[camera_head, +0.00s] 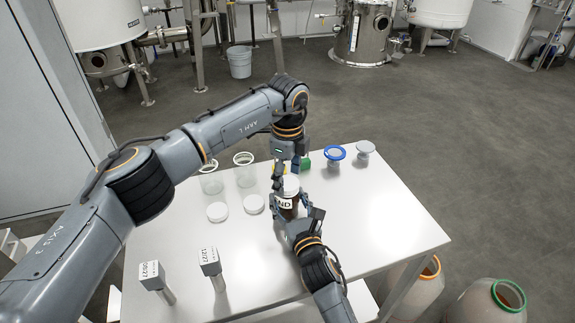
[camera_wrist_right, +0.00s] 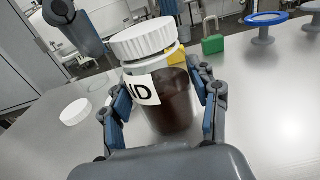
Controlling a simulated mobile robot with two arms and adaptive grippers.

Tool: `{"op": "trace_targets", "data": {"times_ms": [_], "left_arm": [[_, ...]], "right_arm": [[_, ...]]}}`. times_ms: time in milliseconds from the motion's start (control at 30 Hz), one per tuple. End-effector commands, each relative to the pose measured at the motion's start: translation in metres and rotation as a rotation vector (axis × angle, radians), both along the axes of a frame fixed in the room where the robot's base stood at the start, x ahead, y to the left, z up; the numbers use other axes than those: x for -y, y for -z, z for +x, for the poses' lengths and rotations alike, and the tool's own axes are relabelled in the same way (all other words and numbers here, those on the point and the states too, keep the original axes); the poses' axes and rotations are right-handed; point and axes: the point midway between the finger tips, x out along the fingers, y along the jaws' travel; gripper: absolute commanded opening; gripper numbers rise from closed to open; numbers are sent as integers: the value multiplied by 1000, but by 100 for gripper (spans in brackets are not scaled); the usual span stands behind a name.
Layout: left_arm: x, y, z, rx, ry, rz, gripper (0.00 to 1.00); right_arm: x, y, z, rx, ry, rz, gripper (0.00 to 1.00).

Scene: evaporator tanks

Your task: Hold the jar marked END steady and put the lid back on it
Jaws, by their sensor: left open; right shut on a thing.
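The jar (camera_wrist_right: 172,105) is dark brown, with a label whose visible letters are "ND"; it also shows in the head view (camera_head: 289,212). My right gripper (camera_wrist_right: 166,95) is shut around its sides, and the jar looks upright. The white ribbed lid (camera_wrist_right: 143,40) rests on the jar's mouth, looking tilted and off to the left in the wrist view, with part of the clear neck showing at the right. My left gripper (camera_head: 284,177) is open just above the lid in the head view. Its fingertips are partly hidden.
Two open clear jars (camera_head: 211,181) (camera_head: 245,174) stand behind two loose white lids (camera_head: 217,212) (camera_head: 253,204). A green padlock-like item (camera_wrist_right: 213,44), a blue-rimmed stand (camera_head: 335,154) and a grey stand (camera_head: 365,149) are at the back. Two label posts (camera_head: 153,275) (camera_head: 210,262) stand at front left. The table's right side is clear.

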Motion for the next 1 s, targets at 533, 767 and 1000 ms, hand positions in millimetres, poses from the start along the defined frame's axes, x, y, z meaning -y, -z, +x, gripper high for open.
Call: {"op": "trace_targets", "data": {"times_ms": [533, 767, 1000], "left_arm": [[0, 6, 0, 0, 0, 1, 39], [0, 6, 0, 0, 4, 1, 14], [-1, 6, 0, 0, 287, 3, 14]], "right_arm": [[0, 0, 0, 0, 0, 0, 0], [0, 0, 0, 0, 0, 1, 0], [0, 0, 0, 0, 0, 1, 0]]}}
